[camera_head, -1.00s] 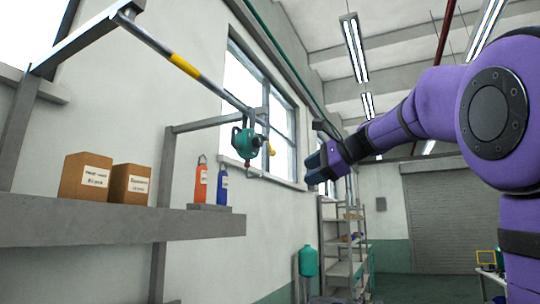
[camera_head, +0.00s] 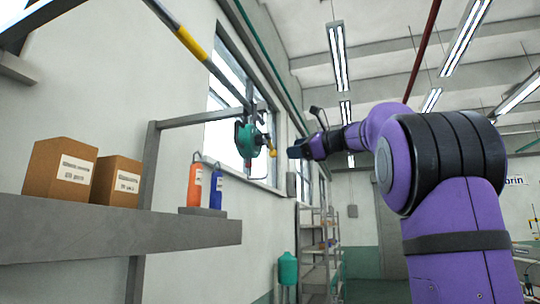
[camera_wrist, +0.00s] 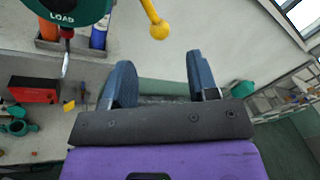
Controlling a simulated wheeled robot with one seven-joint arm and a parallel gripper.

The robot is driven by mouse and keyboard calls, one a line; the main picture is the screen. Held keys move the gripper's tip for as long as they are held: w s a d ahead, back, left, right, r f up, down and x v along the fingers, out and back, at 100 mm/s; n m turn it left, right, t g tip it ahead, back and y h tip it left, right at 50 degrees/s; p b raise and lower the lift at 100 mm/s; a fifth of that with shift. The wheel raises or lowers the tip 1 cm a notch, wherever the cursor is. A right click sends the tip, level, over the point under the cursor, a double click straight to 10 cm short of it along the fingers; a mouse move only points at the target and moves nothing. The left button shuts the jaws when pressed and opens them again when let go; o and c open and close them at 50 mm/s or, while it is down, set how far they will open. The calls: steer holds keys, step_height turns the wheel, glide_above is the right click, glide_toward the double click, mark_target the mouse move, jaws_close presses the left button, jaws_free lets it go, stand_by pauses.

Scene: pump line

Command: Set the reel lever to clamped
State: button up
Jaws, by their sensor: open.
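The green reel (camera_head: 245,137) hangs on a horizontal rail near the window. Its lever ends in a yellow knob (camera_head: 272,153), on the reel's right side. In the wrist view, part of the reel (camera_wrist: 75,10) shows at the top left with the word LOAD, and the lever's yellow knob (camera_wrist: 159,30) hangs at top centre. My gripper (camera_head: 296,152) is just right of the knob in the head view, apart from it. In the wrist view my gripper (camera_wrist: 160,78) is open, with nothing between its two blue fingers; the knob appears above the gap between them.
A grey shelf (camera_head: 120,236) on the left holds two brown boxes (camera_head: 62,174), an orange bottle (camera_head: 195,184) and a blue bottle (camera_head: 216,189). A shelving rack (camera_head: 318,245) and green tank (camera_head: 288,268) stand beyond. A red box (camera_wrist: 34,90) lies below.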

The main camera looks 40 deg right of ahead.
mark_target(276, 153)
steer(key=x, duration=0.8)
steer(key=shift+w+a, duration=0.2)
steer(key=shift+w, duration=0.15)
jaws_close()
